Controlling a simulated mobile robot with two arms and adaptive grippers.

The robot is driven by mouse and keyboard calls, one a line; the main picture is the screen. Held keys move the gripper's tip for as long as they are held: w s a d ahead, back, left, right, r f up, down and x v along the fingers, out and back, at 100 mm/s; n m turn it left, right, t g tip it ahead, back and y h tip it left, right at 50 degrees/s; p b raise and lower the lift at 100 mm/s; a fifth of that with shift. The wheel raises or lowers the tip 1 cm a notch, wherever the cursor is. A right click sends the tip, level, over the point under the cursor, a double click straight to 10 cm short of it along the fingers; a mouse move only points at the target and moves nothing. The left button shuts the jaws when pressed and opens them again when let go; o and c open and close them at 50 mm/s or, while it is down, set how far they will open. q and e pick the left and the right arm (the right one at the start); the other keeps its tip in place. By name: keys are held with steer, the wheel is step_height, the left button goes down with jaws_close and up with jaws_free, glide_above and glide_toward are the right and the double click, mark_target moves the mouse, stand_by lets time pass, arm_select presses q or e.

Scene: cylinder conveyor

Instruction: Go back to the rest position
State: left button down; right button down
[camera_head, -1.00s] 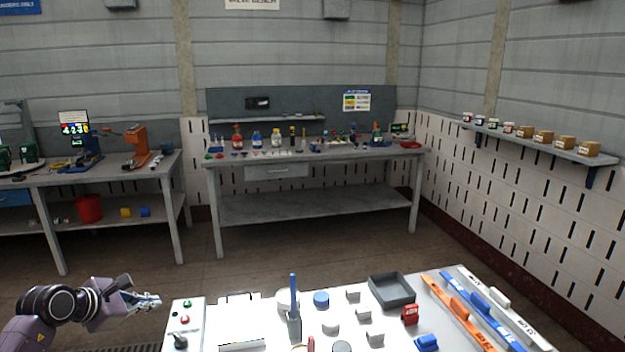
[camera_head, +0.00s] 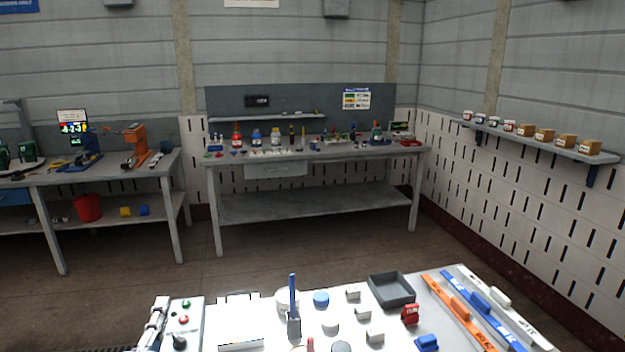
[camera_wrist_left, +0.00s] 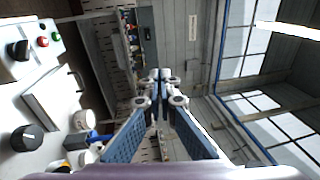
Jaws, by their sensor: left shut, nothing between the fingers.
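My left gripper (camera_head: 157,308) shows at the bottom left of the head view, pointing up just left of the control box. In the left wrist view its two blue-padded fingers meet at the tips (camera_wrist_left: 160,82), with nothing between them. It is apart from the objects on the white table (camera_head: 250,312). My right gripper is in neither view.
The control box (camera_head: 188,333) with buttons and a knob stands at the table's left edge, close to my left gripper. The table also holds a grey tray (camera_head: 391,291), a blue cylinder (camera_head: 321,299) and orange and blue rails (camera_head: 455,310). Workbenches (camera_head: 315,158) stand farther back.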

arm_select(q)
steer(key=s+d+f+n+g, duration=0.2)
steer(key=s+f+n+g, duration=1)
steer(key=s+f, duration=0.8)
steer(key=s+d+f+n+g+h, duration=0.2)
steer(key=s+d+f, duration=0.15)
steer(key=s, duration=0.25)
steer(key=s+d+f+n+g+h, duration=0.1)
steer(key=s+d+f+g, duration=0.15)
steer(key=s+d, duration=0.3)
step_height(320, 180, down, 32)
steer(key=s+a+b, duration=0.1)
steer(key=s+b, duration=0.2)
steer(key=b, duration=0.3)
steer(key=s+a+f+g+b, duration=0.2)
steer(key=s+a+f+b, duration=0.1)
steer(key=s+f, duration=1.3)
step_height(320, 180, down, 4)
steer(key=shift+s+r+b, duration=0.15)
steer(key=shift+s+b, duration=0.1)
steer(key=shift+b, duration=0.2)
steer(key=shift+a, duration=0.1)
